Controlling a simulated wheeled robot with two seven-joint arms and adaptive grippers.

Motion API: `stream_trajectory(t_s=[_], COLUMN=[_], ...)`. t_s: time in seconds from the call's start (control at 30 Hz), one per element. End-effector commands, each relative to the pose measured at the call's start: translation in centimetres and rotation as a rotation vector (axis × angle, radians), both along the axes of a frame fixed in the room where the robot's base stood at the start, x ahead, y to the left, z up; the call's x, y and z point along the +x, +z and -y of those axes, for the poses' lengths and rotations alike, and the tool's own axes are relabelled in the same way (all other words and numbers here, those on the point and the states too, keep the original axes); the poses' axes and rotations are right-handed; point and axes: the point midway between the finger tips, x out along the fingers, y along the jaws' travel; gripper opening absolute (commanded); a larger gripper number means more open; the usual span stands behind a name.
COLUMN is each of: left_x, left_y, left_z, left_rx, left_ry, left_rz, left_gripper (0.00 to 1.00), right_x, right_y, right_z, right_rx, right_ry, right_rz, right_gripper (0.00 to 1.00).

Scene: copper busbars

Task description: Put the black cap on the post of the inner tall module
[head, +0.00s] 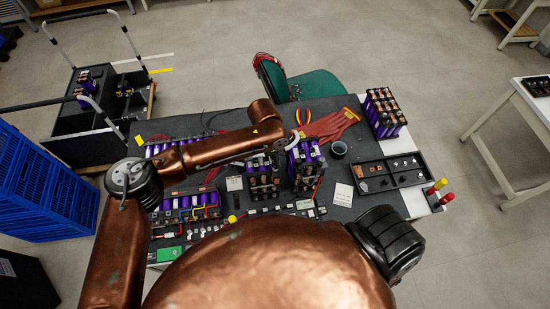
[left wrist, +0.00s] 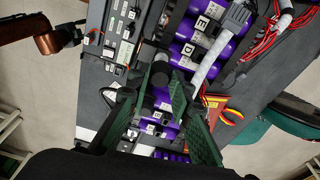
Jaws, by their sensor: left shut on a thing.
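My left gripper (left wrist: 168,88) shows in the left wrist view as two green fingers, closed on a black cap (left wrist: 160,74), a short dark cylinder. Purple cells with white letter labels (left wrist: 205,27) lie just beyond and beneath the fingers. In the head view, two tall purple modules (head: 263,182) (head: 306,166) stand side by side near the middle of the table. My copper left arm reaches above them and hides its own gripper and the cap there. I cannot tell whether the cap touches a post. My right gripper is not visible.
A low purple module (head: 190,208) lies at the table's front left. A green chair (head: 300,86) stands behind the table.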

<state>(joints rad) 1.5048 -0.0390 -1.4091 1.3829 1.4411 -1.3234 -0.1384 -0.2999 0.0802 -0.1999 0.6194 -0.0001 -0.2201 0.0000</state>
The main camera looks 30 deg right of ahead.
Motion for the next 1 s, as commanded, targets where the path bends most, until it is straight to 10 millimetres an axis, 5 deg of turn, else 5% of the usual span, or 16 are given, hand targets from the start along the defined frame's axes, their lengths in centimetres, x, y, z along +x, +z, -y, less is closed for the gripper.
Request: stream_trajectory(t_s=[0.4,1.0], left_x=[0.0,-0.1], left_y=[-2.6,-3.2], left_z=[-0.1,0.0], left_rx=[0.001,0.000], left_ry=[0.001,0.000], left_rz=[-0.002,-0.001], left_gripper=[0.04,0.04], right_x=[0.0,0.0], right_y=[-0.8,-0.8], right_z=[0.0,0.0], right_rx=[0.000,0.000], right_ry=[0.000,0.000], right_rz=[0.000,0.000], right_gripper=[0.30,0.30])
